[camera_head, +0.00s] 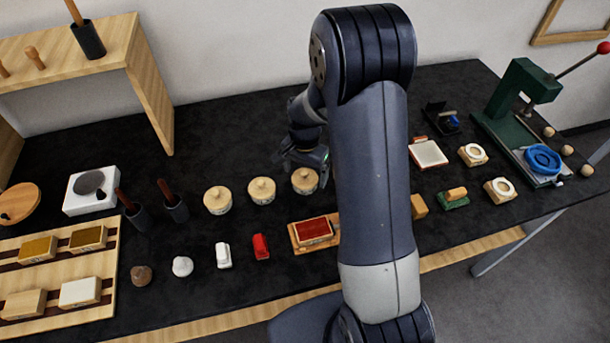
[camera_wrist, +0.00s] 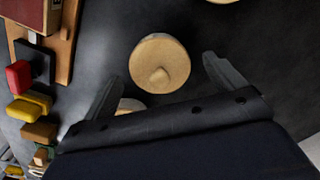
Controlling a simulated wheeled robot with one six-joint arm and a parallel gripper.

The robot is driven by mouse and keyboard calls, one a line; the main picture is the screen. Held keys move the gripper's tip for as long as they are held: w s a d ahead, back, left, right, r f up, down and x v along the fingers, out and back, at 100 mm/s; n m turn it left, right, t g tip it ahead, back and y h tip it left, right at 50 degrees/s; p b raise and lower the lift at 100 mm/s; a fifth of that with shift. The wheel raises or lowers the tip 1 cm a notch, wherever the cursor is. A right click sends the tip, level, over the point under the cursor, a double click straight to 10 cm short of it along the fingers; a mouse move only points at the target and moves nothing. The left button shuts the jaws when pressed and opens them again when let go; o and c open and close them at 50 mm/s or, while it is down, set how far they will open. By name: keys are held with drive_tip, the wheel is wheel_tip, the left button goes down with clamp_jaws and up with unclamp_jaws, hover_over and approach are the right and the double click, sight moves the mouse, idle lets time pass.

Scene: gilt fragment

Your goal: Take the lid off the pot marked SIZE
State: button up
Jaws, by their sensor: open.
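Three small round pots with pale wooden knobbed lids stand in a row in the head view: the left pot (camera_head: 217,199), the middle pot (camera_head: 262,190) and the right pot (camera_head: 305,180). Their markings are too small to read, so I cannot tell which is marked SIZE. My gripper (camera_head: 312,160) is close to the right pot. In the wrist view my gripper (camera_wrist: 163,68) is open and empty, with a round knobbed lid (camera_wrist: 160,63) showing between its fingers. The lid covers its pot from above. I cannot tell the height of the fingers over it.
A red pad in a wooden tray (camera_head: 313,231) lies in front of the pots. Dark cups with brown handles (camera_head: 174,205) stand left. A green press (camera_head: 525,92) stands far right.

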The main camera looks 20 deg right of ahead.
drive_tip(key=shift+f, duration=0.3)
drive_tip(key=c, duration=1.1)
drive_tip(key=shift+o, duration=0.2)
drive_tip(key=shift+r, duration=0.1)
